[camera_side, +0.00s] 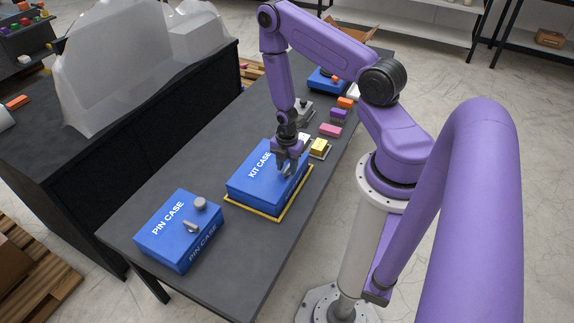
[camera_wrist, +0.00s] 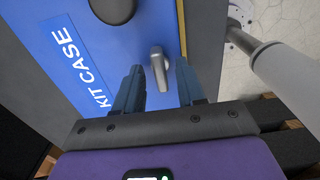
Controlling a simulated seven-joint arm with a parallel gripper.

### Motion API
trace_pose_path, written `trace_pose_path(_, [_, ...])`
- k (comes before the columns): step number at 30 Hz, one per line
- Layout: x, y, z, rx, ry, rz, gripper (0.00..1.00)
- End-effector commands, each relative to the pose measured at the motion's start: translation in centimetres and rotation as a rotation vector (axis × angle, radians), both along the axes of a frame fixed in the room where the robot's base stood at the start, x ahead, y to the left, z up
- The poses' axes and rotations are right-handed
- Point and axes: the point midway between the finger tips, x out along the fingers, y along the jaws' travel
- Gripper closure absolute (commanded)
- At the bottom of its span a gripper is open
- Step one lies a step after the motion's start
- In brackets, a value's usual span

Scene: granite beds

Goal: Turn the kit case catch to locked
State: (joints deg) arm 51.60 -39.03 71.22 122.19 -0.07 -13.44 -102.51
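The kit case (camera_side: 258,188) is a blue box with white lettering, standing on the dark table inside a yellow outline. In the wrist view its blue lid (camera_wrist: 98,38) fills much of the picture. The catch (camera_wrist: 159,68) is a small grey lever on the lid, close to its edge. My gripper (camera_side: 290,168) is over the kit case lid. In the wrist view my gripper (camera_wrist: 160,82) is open, with one finger on each side of the catch. I cannot tell whether the fingers touch it. In the side view the gripper mostly hides the catch.
A blue pin case (camera_side: 172,240) with a grey knob and lever stands nearer the camera. Pink (camera_side: 330,130) and yellow (camera_side: 319,146) blocks and other small items lie beyond the kit case. The table between the two cases is clear. A dark round knob (camera_wrist: 114,8) rises from the kit case lid.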

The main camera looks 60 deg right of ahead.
Motion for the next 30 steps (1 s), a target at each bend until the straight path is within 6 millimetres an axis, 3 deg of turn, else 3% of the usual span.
trace_pose_path(2, [0.01,0.0,0.01,0.0,0.0,0.0,0.64])
trace_pose_path(5, [0.0,0.0,0.02,0.0,0.0,0.0,0.96])
trace_pose_path(6, [0.01,0.0,0.02,0.0,0.0,0.0,1.0])
trace_pose_path(19, [0.0,-0.03,0.03,0.0,0.0,-0.059,1.0])
trace_pose_path(30, [-0.02,-0.04,0.03,0.0,0.0,-0.339,1.0])
